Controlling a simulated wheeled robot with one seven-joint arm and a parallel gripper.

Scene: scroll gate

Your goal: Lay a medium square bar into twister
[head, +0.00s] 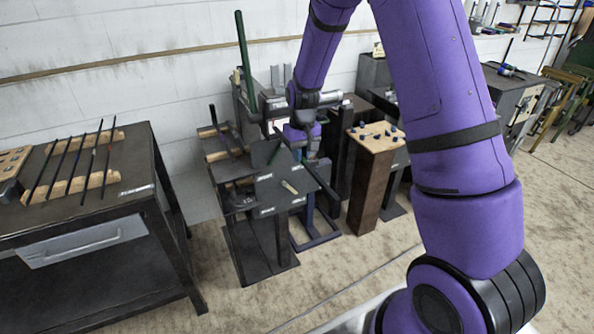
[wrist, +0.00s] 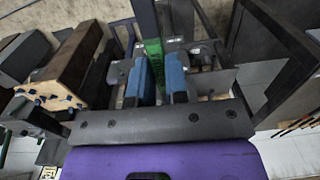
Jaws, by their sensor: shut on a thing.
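My gripper (head: 303,150) is low over the dark metal machine in the middle of the head view, which I take to be the twister (head: 272,192). In the wrist view its blue-padded fingers (wrist: 157,65) are closed on a long dark bar with a green section (wrist: 152,48). The bar (head: 322,183) slants down to the right beside the machine's top in the head view. Whether it touches the twister is hidden. A long green lever (head: 243,50) stands up behind the machine.
A dark table (head: 110,205) at left holds several thin bars (head: 72,165) on wooden racks. A wooden-topped block (head: 374,140) with several dark knobs stands just right of the machine. A grey bench (head: 505,90) is at back right. Floor in front is clear.

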